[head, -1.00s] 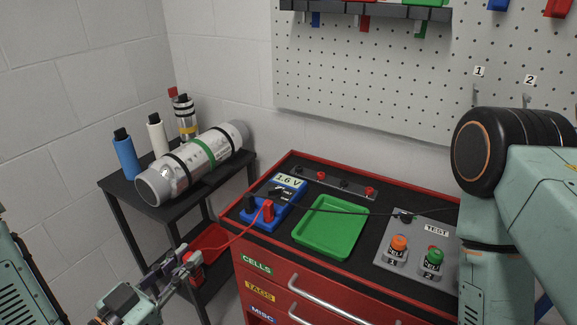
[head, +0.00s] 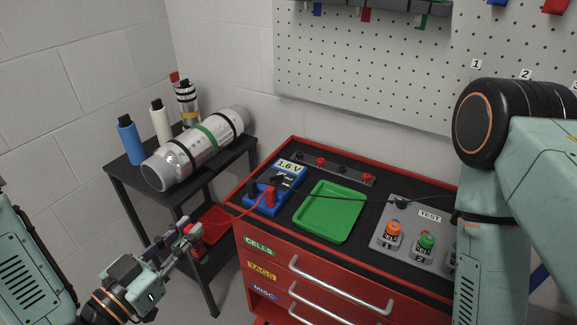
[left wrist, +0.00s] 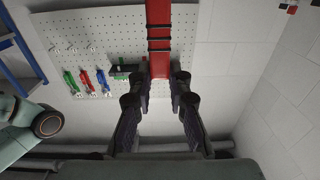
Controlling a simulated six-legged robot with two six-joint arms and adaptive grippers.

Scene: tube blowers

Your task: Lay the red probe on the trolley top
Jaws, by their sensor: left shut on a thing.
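The red probe (head: 195,231) is between the fingers of my left gripper (head: 187,238), in the air left of the trolley's front left corner. In the left wrist view the probe (left wrist: 158,38) is a long red bar with dark bands, pinched between the fingertips (left wrist: 158,88). A red lead (head: 235,218) runs from it to the blue meter (head: 262,202), marked 1.6 V. The trolley top (head: 279,230) is black with a red rim. My right arm stands at the right; its gripper is out of view.
A green tray (head: 328,212), a grey test panel (head: 405,250) and a terminal strip (head: 340,172) occupy the top. A black lead crosses the tray. Left behind is a black side table (head: 128,178) with a metal cylinder (head: 200,148) and bottles.

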